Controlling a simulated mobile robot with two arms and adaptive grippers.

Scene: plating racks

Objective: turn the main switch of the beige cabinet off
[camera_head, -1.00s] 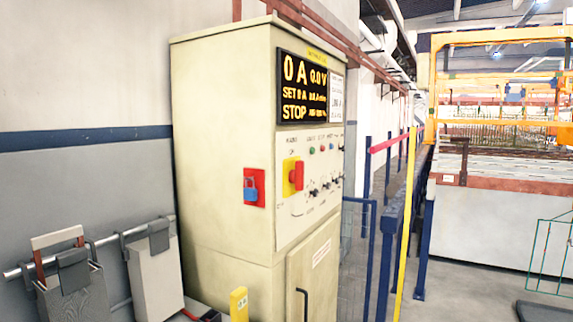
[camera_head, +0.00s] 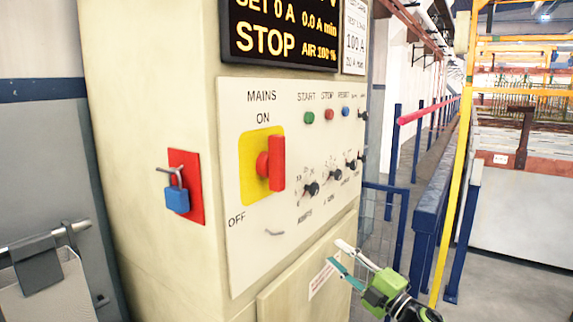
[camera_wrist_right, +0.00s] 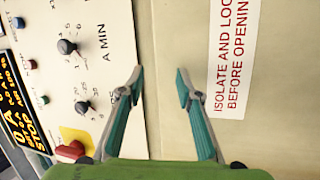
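The beige cabinet (camera_head: 150,120) fills the middle of the head view. Its main switch (camera_head: 273,164) is a red handle on a yellow plate, standing upright, with ON above it and OFF to its lower left. The red handle also shows at the lower left of the right wrist view (camera_wrist_right: 70,151). My right gripper (camera_head: 341,256) is to the right of and below the switch, in front of the cabinet, apart from the handle. Its two fingers are spread with nothing between them, as the right wrist view (camera_wrist_right: 160,84) shows. My left gripper is not in view.
A blue padlock (camera_head: 177,200) hangs on a red plate on the cabinet's left side. Small knobs (camera_head: 311,188) and push buttons sit right of the switch. A dark display (camera_head: 280,35) is above. A blue railing (camera_head: 430,215) and a yellow post stand at the right.

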